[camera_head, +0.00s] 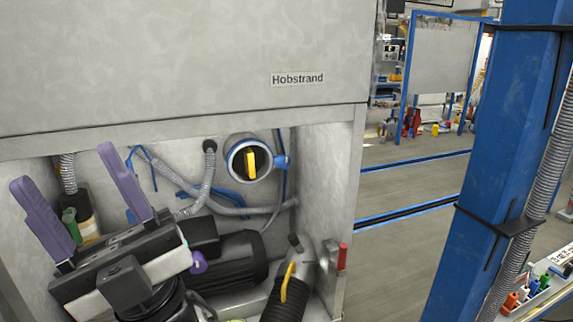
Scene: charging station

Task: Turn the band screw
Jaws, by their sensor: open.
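A round grey pipe end with a blue band (236,146) around it sits in the upper middle of the open cabinet bay. A small blue knob (282,162) sticks out from the band's right side; it looks like the band screw. A yellow tab (251,164) stands upright in the pipe's dark opening. My gripper (64,165) is at the lower left. Its two purple fingers are wide apart, with nothing held between them. It is to the left of the band and knob, apart from both.
A black motor (235,262) and a black ribbed hose (284,303) with a yellow handle fill the bay's lower part. Grey corrugated hoses (207,180) run along the back. The bay's right wall (323,180) stands close to the knob. A blue post (490,170) stands farther right.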

